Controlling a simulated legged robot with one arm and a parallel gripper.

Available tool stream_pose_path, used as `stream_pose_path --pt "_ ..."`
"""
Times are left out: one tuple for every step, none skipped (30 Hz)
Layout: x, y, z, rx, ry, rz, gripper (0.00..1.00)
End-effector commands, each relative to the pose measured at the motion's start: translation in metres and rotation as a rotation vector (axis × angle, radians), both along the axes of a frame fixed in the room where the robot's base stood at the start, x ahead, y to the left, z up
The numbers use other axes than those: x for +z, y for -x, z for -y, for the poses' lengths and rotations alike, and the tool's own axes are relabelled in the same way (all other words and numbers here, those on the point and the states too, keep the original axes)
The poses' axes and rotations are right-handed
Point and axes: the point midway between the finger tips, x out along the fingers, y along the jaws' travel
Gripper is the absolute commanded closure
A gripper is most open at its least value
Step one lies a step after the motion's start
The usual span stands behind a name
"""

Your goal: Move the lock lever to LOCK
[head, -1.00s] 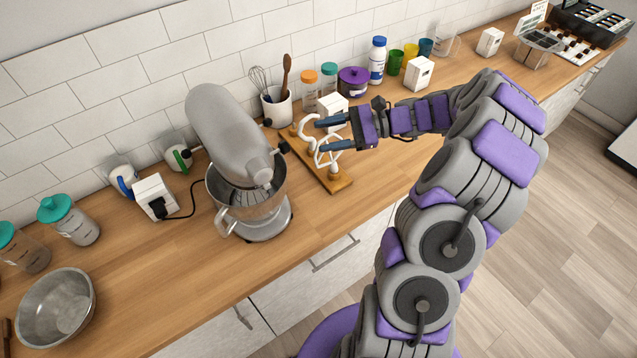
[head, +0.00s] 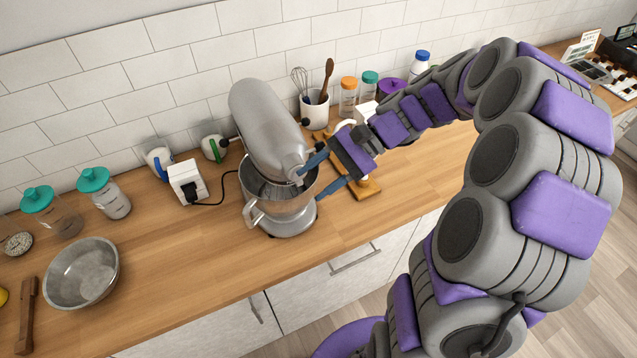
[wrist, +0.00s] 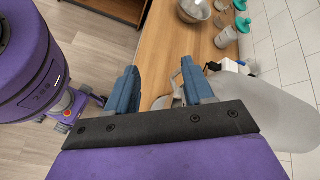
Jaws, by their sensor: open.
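The grey stand mixer (head: 268,125) stands on the counter with its head lowered over a steel bowl (head: 279,200). In the wrist view its pale head (wrist: 265,110) fills the right side. My gripper (head: 322,178) is open and empty, its blue fingers spread at the right front of the mixer head and bowl. One finger overlaps the mixer head in the head view; I cannot tell whether it touches. The wrist view shows the two fingers (wrist: 160,90) apart with counter and bowl edge beyond. I cannot make out the lock lever; a dark knob (head: 305,122) shows at the mixer's back.
A white socket box (head: 188,182) with a black cord stands left of the mixer. A steel bowl (head: 80,275) and lidded jars (head: 104,192) are further left. A utensil crock (head: 314,112) stands behind. A wooden board (head: 368,188) lies partly behind my gripper. The front counter is clear.

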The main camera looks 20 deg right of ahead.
Motion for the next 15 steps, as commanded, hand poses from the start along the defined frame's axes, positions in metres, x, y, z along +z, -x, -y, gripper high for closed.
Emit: stream_pose_path --pt "0.001 0.005 -0.001 0.016 0.014 0.006 0.48" --pt "0.001 0.007 -0.001 0.025 0.021 0.009 0.48" --pt "0.001 0.01 -0.002 0.035 0.029 0.013 0.48" --pt "0.002 0.012 -0.002 0.041 0.034 0.016 0.48" --pt "0.002 0.013 -0.001 0.047 0.038 0.018 0.48" --pt "0.002 0.015 -0.001 0.054 0.042 0.021 0.48" --pt "0.001 0.016 0.0 0.057 0.045 0.021 0.48" --pt "0.001 0.017 0.0 0.059 0.047 0.023 0.48" --pt "0.001 0.018 -0.001 0.062 0.05 0.024 0.48" --pt "0.001 0.018 -0.002 0.064 0.051 0.024 0.48" --pt "0.001 0.018 -0.003 0.064 0.052 0.024 0.48" --pt "0.001 0.018 -0.004 0.065 0.054 0.024 0.48" --pt "0.001 0.018 -0.006 0.066 0.055 0.023 0.48" --pt "0.001 0.018 -0.007 0.065 0.056 0.024 0.48" --pt "0.001 0.018 -0.008 0.065 0.056 0.024 0.48"
